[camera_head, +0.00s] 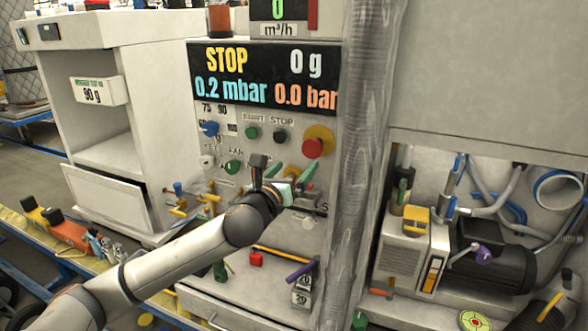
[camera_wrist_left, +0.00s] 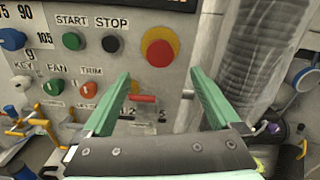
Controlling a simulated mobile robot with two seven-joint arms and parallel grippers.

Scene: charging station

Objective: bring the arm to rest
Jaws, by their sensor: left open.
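My left arm (camera_head: 190,255) reaches in from the lower left of the head view towards the control panel (camera_head: 232,118). My left gripper (camera_head: 291,172) is in front of the panel's lower part, below the red emergency knob (camera_head: 313,146). In the left wrist view my left gripper (camera_wrist_left: 160,75) has its two green fingers spread wide, with nothing between them. Past the fingers are the red knob on its yellow ring (camera_wrist_left: 158,48) and a small red-handled switch (camera_wrist_left: 143,99). Whether a fingertip touches the panel is unclear. My right gripper is in neither view.
A clear wrapped hose (camera_head: 362,150) hangs just right of the gripper. A pump (camera_head: 490,262) and tubing stand in the open bay at right. Below the arm, a ledge holds a red block (camera_head: 256,259) and a purple-handled tool (camera_head: 300,271). Valves and tools crowd the left.

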